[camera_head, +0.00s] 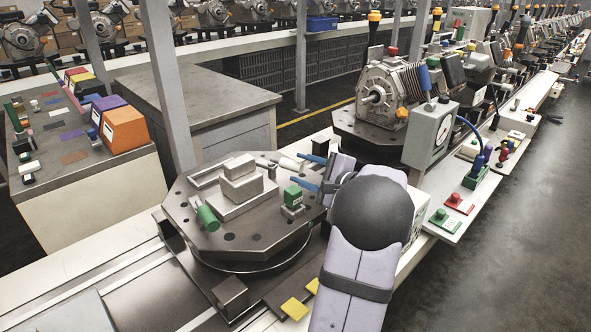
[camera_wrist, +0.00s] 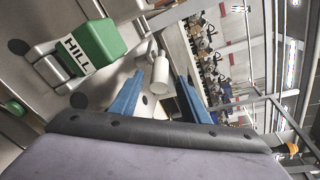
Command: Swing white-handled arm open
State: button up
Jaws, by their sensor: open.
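The white-handled arm sits at the back right of the grey fixture plate (camera_head: 250,238). Its white cylindrical handle (camera_head: 287,163) also shows in the wrist view (camera_wrist: 160,72), upright in the picture. My gripper (camera_head: 302,170) has blue fingers and is open at the plate's right edge, reaching left toward the handle. In the wrist view my gripper (camera_wrist: 160,84) has one finger to each side of the handle in the picture. The handle seems just ahead of the fingertips; I cannot tell whether they touch.
A green block (camera_wrist: 95,45) labelled HILL stands beside the handle; it shows in the head view (camera_head: 293,195). A green cylinder (camera_head: 207,215) and stacked pale blocks (camera_head: 240,185) are on the plate. A grey motor (camera_head: 385,95) and dial gauge box (camera_head: 430,135) stand behind my arm.

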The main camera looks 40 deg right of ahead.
jog(key=shift+v, duration=1.55)
